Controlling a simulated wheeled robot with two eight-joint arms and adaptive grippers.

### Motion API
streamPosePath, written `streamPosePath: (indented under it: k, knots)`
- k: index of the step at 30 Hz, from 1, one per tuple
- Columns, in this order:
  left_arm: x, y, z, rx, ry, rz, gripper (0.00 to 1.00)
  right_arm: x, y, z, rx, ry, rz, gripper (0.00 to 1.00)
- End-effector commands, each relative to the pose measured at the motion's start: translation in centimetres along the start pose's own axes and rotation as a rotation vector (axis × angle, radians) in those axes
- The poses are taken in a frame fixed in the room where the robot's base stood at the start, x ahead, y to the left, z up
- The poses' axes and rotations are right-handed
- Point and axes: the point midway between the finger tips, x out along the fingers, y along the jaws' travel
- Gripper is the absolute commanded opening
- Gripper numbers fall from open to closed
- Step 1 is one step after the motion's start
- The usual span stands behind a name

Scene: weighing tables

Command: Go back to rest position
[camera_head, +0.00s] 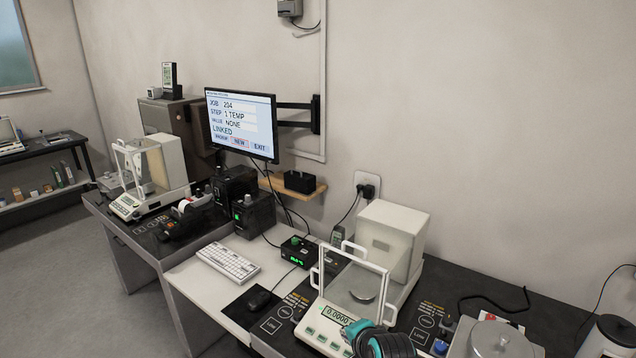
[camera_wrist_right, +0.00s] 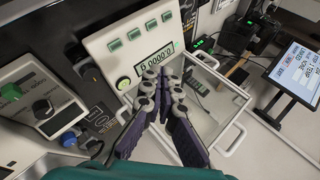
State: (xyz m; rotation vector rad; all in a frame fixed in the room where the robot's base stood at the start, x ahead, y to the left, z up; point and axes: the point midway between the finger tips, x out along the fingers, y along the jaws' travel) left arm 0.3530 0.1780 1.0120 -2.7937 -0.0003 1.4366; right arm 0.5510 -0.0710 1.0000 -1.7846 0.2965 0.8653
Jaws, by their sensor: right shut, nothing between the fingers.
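My right gripper (camera_head: 360,334) shows at the bottom edge of the head view, in front of the near weighing balance (camera_head: 395,240), and only part of it is in the picture. In the right wrist view the fingers of the right gripper (camera_wrist_right: 161,82) are together with nothing between them. They lie in front of the balance's display and glass box in that picture. The balance (camera_wrist_right: 110,42) reads 0.0000. I cannot tell whether the fingers touch it. My left gripper is in neither view.
A keyboard (camera_head: 228,262) and a mouse (camera_head: 258,299) lie left of the near balance. A second balance (camera_head: 152,172) stands farther left.

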Motion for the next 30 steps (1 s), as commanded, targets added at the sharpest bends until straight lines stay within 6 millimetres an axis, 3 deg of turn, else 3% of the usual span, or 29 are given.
streamPosePath:
  k: [1, 6, 12, 19, 30]
  knots:
    - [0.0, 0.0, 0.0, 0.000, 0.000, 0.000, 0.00, -2.3, 1.1, -0.6, -0.100, 0.013, 0.025, 0.00]
    - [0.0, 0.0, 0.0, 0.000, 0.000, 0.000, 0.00, -8.6, 5.3, -1.8, -0.477, 0.027, 0.115, 0.00]
    - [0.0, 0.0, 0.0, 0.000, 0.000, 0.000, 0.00, -14.1, 10.9, -2.0, -0.873, 0.002, 0.220, 0.00]
    - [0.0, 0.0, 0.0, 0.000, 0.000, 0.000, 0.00, -16.8, 14.5, -1.7, -1.108, -0.036, 0.282, 0.00]
    - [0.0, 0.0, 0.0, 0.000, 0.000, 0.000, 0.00, -17.0, 14.8, -1.7, -1.136, -0.042, 0.287, 0.00]
